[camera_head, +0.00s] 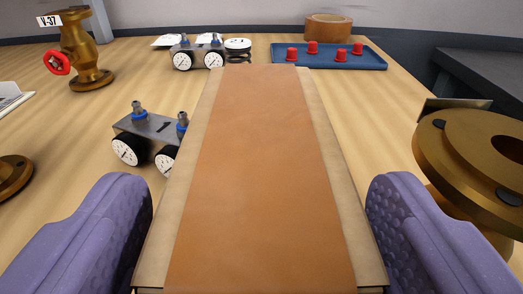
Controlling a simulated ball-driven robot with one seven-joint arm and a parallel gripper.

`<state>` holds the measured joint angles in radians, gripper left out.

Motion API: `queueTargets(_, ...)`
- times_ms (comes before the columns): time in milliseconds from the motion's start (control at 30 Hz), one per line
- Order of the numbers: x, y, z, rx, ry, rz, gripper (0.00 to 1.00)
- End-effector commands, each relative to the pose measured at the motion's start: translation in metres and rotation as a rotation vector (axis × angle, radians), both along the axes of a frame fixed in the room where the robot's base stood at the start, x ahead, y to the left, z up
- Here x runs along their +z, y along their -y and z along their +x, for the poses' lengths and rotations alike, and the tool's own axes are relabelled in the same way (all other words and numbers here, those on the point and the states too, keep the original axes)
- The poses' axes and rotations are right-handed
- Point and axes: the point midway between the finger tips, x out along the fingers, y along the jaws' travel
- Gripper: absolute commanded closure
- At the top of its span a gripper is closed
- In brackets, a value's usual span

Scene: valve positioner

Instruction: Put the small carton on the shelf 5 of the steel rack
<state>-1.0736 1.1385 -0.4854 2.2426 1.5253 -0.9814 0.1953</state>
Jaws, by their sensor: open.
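A small carton (155,262), tan cardboard with a wide brown tape strip along its top, lies in the lower middle of the view, its long side running away from me. My gripper (260,235) is open, with one purple padded finger on each side of the carton's near end. A narrow gap shows between the carton and each finger at the top; lower down, contact cannot be told. The steel rack and its shelf 5 are not in view.
Gauge blocks (150,126) stand left of the carton. A brass valve (83,55) is at the back left. A large brass flange (470,150) stands close on the right. Behind are a blue tray (335,64) with red caps and a tape roll (328,27).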

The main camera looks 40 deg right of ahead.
Motion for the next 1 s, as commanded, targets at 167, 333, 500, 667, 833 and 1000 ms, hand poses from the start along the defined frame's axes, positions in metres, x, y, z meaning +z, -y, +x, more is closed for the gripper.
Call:
queueTargets(167,-0.006,0.023,0.022,-0.003,0.000,-0.001,0.15)
queueTargets(333,-0.007,0.031,0.030,-0.001,-0.001,-0.001,0.15)
queueTargets(500,-0.006,0.030,0.030,-0.001,-0.001,-0.001,0.15)
queueTargets(667,-0.006,0.030,0.030,-0.001,-0.001,-0.001,0.52)
queueTargets(833,-0.006,0.030,0.030,-0.001,-0.001,-0.001,0.69)
queueTargets(1000,0.002,0.030,0.030,-0.001,0.001,0.001,0.69)
